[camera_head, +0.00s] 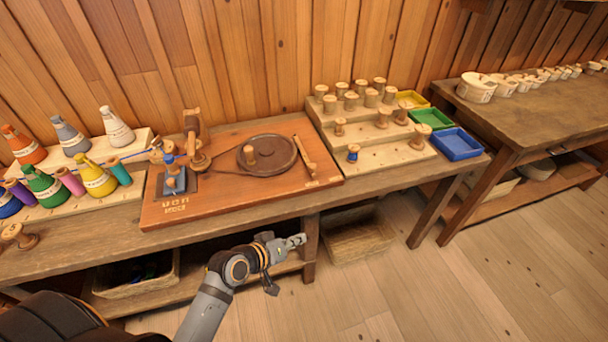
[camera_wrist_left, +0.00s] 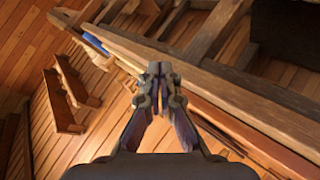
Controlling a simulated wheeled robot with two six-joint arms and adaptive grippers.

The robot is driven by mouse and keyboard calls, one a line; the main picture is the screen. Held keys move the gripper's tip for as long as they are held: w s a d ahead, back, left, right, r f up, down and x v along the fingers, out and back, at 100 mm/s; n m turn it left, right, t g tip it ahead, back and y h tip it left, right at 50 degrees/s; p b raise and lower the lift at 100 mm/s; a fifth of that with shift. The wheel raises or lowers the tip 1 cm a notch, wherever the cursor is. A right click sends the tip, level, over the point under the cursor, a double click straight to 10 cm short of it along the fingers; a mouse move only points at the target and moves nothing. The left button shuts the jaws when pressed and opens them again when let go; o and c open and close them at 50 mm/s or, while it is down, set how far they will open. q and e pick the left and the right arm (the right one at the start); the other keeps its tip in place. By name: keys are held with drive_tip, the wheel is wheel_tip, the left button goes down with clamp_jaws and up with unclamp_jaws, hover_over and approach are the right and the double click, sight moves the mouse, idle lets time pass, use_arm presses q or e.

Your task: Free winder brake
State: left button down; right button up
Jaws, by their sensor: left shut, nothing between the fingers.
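The winder stands on a reddish wooden board (camera_head: 225,212) on the bench. It has a dark round wheel (camera_head: 280,163) with a wooden knob (camera_head: 250,155), and a belt runs from it to an upright wooden post (camera_head: 192,128) at the left. A short wooden bar (camera_head: 304,156), perhaps the brake, lies right of the wheel; I cannot tell whether it touches the wheel. A blue-topped piece (camera_head: 172,172) stands on a dark plate at the board's left. My left gripper (camera_head: 302,240) is shut and empty, in front of the bench, clear of the winder. It also shows in the left wrist view (camera_wrist_left: 158,72).
Coloured thread cones (camera_head: 98,180) stand at the left. A stepped rack of wooden spools (camera_head: 372,148) and yellow, green and blue trays (camera_head: 456,146) are at the right. The bench edge and leg (camera_head: 311,243) are close to my left gripper. Baskets (camera_head: 360,236) stand below.

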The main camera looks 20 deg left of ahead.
use_arm(q)
drive_tip(key=w+a+r+n+t+y, duration=0.4)
drive_tip(key=w+a+n+t, duration=0.3)
drive_tip(key=n, duration=0.6)
drive_tip(key=shift+w+a+r+n+y, duration=0.15)
drive_tip(key=shift+w+a+n+y, duration=0.25)
drive_tip(key=shift+w, duration=0.15)
use_arm(e)
drive_tip(key=shift+s+d, duration=0.1)
drive_tip(key=shift+s, duration=0.3)
use_arm(q)
drive_tip(key=shift+d, duration=0.1)
drive_tip(key=w, duration=1)
drive_tip(key=shift+w+d+f, duration=0.25)
drive_tip(key=shift+f, duration=0.05)
drive_tip(key=shift+w+d+f, duration=0.15)
drive_tip(key=shift+w+d, duration=0.6)
drive_tip(key=shift+d, duration=0.2)
drive_tip(key=shift+w+d, duration=0.35)
drive_tip(key=shift+d, duration=0.1)
